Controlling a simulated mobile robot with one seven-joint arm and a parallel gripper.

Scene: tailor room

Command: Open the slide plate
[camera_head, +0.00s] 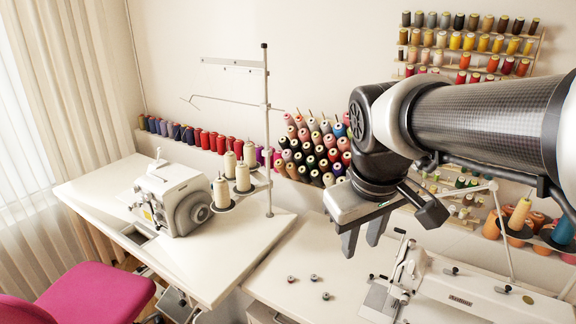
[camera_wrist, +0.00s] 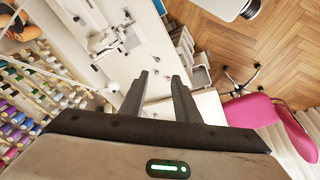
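My gripper (camera_head: 364,236) hangs above the right-hand white table in the head view, its two fingers apart and pointing down, with nothing between them. In the wrist view my gripper (camera_wrist: 161,78) also shows parted, empty fingers. A white flat-bed sewing machine (camera_head: 485,297) stands at the lower right of the head view, right of and below my gripper. A metal plate (camera_head: 376,302) lies at its left end, partly cut off by the frame edge. I cannot tell whether this is the slide plate or whether it is open. The machine (camera_wrist: 106,42) shows small in the wrist view.
A white overlock machine (camera_head: 172,198) and a thread stand (camera_head: 267,130) are on the left table. Several small bobbins (camera_head: 314,277) lie on the right table. Thread racks line the wall. A pink chair (camera_head: 95,294) is at lower left. Air around my gripper looks clear.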

